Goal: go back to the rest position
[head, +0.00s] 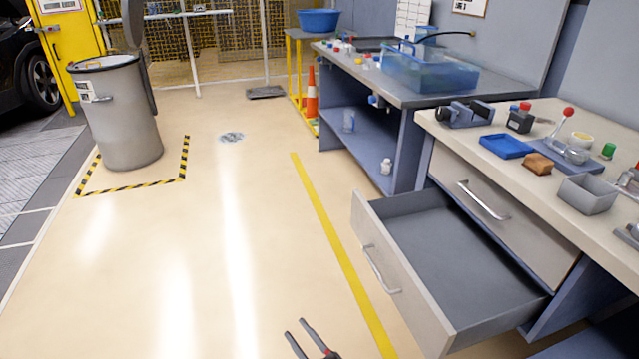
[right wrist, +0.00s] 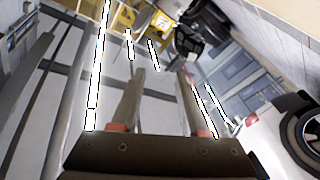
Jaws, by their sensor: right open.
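My right gripper (head: 296,327) shows at the bottom edge of the head view, low over the floor to the left of the yellow line. Its two dark fingers are apart with nothing between them. In the right wrist view the same gripper (right wrist: 160,73) has its fingers spread and empty, with the ceiling lights and part of a white car behind. My left gripper is in neither view.
An open, empty drawer (head: 440,245) juts from the workbench (head: 460,135) on the right. A blue-grey bench with a water tank (head: 430,72) stands behind. A grey bin (head: 120,120) stands at the left. The floor between is mostly clear.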

